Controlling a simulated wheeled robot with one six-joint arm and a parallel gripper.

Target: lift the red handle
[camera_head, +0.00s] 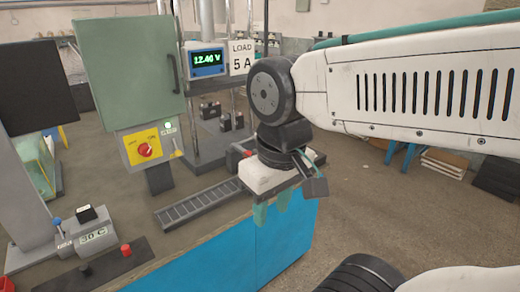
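Several red parts show in the head view, and I cannot tell which one is the red handle. A red rotary knob (145,150) sits on a yellow plate (131,147) below a green cabinet door. A small red knob (126,250) stands on a dark strip at the lower left. Another red piece (247,154) shows just left of my wrist, partly hidden. My gripper (312,183) hangs at the near right bench corner, apart from the yellow plate. Its fingers are small and partly hidden, so I cannot see whether it is open or shut.
A display (206,61) reads 12.40 V beside a LOAD 5 A sign (241,57). A slotted dark rail (197,205) lies on the bench near its edge. A 30 C box (91,235) stands at lower left. The floor at right is mostly clear, with a blue stool (400,150) behind.

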